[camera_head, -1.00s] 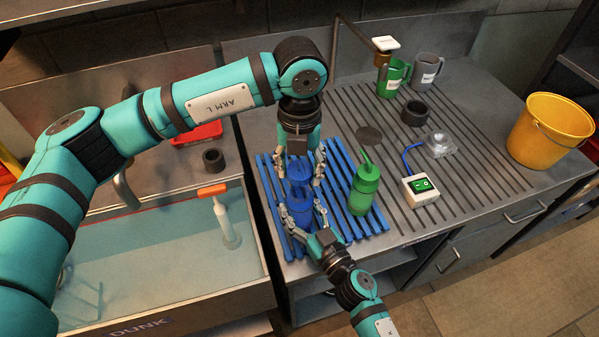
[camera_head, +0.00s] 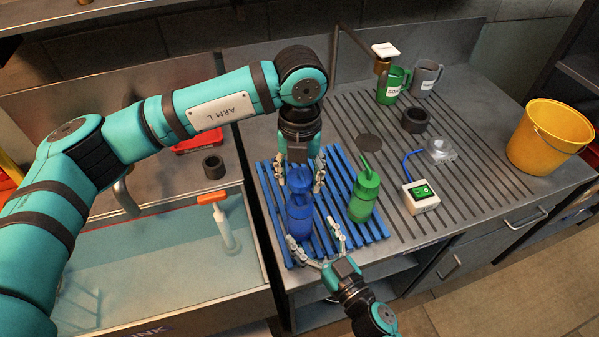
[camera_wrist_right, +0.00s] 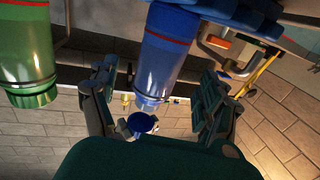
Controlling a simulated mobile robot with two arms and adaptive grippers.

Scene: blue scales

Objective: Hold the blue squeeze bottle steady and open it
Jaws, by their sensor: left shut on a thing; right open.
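The blue squeeze bottle (camera_head: 299,216) is upright over the blue slatted rack in the head view. My left gripper (camera_head: 299,183) is shut on its upper part from behind; the fingers partly hide its top. My right gripper (camera_head: 317,245) is open in front of the bottle's lower part, with its fingers spread and no grip. In the right wrist view the blue bottle (camera_wrist_right: 166,48) shows between and beyond the open fingers. A small round blue piece (camera_wrist_right: 142,122) shows at its lower end there; I cannot tell what it is.
A green squeeze bottle (camera_head: 365,194) stands close to the right on the blue rack (camera_head: 375,226). A white box with a green switch (camera_head: 420,195), a dark ring (camera_head: 415,119), mugs (camera_head: 394,82) and a yellow bucket (camera_head: 552,137) stand farther right. A water-filled sink (camera_head: 150,265) lies left.

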